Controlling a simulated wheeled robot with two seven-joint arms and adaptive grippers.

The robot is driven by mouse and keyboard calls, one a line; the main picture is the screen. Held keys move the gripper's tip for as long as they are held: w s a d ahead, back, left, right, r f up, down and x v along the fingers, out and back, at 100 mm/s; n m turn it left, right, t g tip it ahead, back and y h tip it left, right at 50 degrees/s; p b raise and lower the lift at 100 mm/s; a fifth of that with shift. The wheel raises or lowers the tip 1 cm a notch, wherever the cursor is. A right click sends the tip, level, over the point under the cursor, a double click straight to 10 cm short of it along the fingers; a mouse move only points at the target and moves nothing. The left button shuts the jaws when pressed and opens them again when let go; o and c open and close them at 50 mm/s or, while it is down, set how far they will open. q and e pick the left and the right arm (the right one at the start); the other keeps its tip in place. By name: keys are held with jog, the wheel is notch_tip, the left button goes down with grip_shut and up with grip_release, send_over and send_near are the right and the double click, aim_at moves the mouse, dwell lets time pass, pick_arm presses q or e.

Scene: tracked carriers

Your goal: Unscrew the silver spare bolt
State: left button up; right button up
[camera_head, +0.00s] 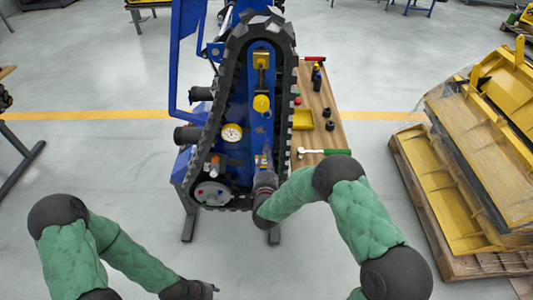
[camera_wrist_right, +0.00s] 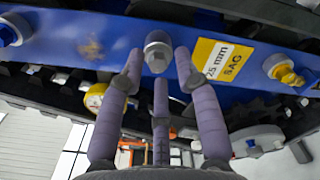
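In the right wrist view a silver hex-headed bolt (camera_wrist_right: 158,50) sits in the blue carrier plate, left of a yellow and white "25 mm SAG" label (camera_wrist_right: 222,60). My right gripper (camera_wrist_right: 159,68) has its three purple-grey fingers spread, tips just short of the bolt and around its near side, with gaps visible. In the head view my right gripper (camera_head: 264,164) is at the lower part of the blue plate inside the black track (camera_head: 287,105); the bolt is hard to make out there. My left gripper (camera_head: 210,288) is low near the bottom edge, its fingers too small to read.
Another silver bolt (camera_wrist_right: 10,33) is at the left of the plate, and a yellow-and-silver fitting (camera_wrist_right: 285,70) at the right. A wooden bench (camera_head: 335,125) with tools stands right of the track. Yellow parts on a pallet (camera_head: 425,215) are farther right.

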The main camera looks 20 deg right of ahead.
jog(key=m+b, duration=1.3)
jog(key=m, duration=1.6)
jog(key=shift+r, duration=0.1)
jog(key=shift+w+d, duration=0.1)
jog(key=shift+w, duration=0.2)
